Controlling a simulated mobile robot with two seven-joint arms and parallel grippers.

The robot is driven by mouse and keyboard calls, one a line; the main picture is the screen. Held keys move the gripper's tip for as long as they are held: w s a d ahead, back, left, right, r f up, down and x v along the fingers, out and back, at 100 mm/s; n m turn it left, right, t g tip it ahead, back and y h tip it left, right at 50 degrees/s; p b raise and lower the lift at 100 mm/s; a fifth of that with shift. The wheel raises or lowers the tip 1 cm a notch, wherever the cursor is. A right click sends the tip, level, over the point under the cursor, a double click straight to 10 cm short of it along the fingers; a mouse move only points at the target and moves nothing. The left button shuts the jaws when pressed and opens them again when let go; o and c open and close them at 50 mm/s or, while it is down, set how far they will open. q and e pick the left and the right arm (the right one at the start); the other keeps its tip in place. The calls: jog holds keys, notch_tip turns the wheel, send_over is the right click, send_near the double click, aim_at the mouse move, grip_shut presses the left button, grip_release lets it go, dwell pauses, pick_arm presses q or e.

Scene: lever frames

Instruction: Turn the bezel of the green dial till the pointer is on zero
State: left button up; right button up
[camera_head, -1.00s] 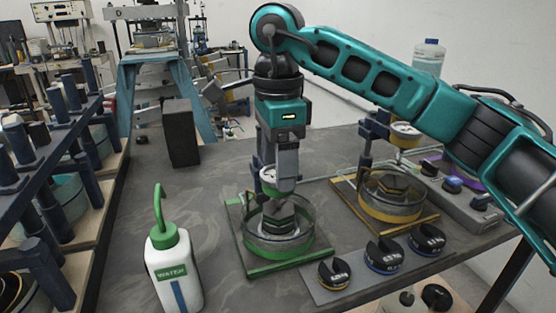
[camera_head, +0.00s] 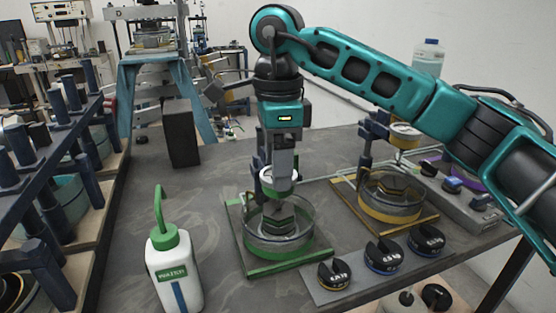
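The green dial (camera_head: 268,183) stands on its post above a round glass dish (camera_head: 262,240) on a green-edged base plate (camera_head: 255,268). Its white face shows only in part, and I cannot read the pointer. My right gripper (camera_head: 281,178) points straight down at the dial, with its grey fingers in front of the face and hiding most of it. I cannot tell whether the fingers are shut on the bezel or stand apart around it. My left gripper is not in view.
A yellow dial (camera_head: 405,130) stands over a yellow-edged dish (camera_head: 385,210) to the right. Several black weights (camera_head: 384,254) sit on a grey strip in front. A white wash bottle (camera_head: 172,270) stands at front left. A black block (camera_head: 181,133) stands behind.

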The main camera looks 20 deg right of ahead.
jog(key=shift+o, duration=0.9)
notch_tip(320, 180, up, 13)
jog(key=p, duration=0.3)
jog(key=shift+f, duration=0.1)
